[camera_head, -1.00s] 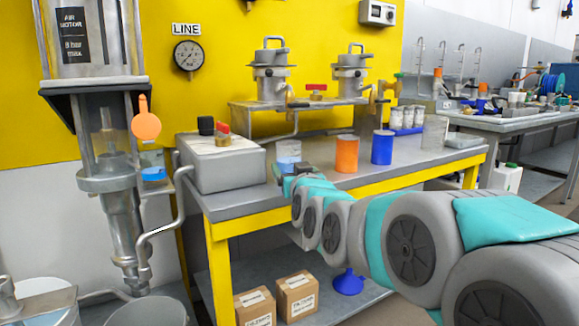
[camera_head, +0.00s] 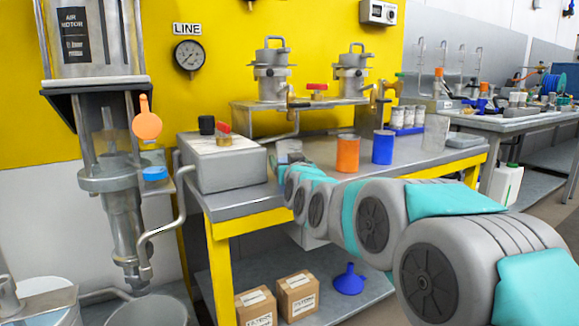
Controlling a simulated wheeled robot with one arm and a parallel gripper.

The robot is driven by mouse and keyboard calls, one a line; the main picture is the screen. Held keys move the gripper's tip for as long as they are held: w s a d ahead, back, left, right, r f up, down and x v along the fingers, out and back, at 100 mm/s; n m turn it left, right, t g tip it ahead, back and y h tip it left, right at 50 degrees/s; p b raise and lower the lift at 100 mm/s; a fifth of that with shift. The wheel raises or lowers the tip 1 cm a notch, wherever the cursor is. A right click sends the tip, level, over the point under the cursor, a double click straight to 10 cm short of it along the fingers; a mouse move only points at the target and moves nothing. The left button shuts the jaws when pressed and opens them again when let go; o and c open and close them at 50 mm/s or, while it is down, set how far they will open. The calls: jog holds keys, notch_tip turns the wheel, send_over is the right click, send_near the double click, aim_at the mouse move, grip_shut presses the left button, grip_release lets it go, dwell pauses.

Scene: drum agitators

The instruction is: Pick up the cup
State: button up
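Several cup-like vessels stand on the grey-topped yellow bench. An orange cup (camera_head: 347,153) and a blue cup (camera_head: 382,147) stand upright side by side near the middle. A clear cup (camera_head: 435,134) stands further right. A pale, see-through shape (camera_head: 289,152) shows just behind the end of my arm, left of the orange cup; its outline is too small and covered to make out fully. My gripper is at the far end of my arm, low over the bench's left part, mostly hidden by my wrist. I cannot see its fingers or whether they hold anything.
A grey box (camera_head: 222,165) with a red-handled valve stands on the bench left of my wrist. A raised shelf (camera_head: 300,104) with two metal pots is behind. Two cartons (camera_head: 297,296) and a blue funnel (camera_head: 349,279) sit on the lower shelf.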

jog(key=c, duration=1)
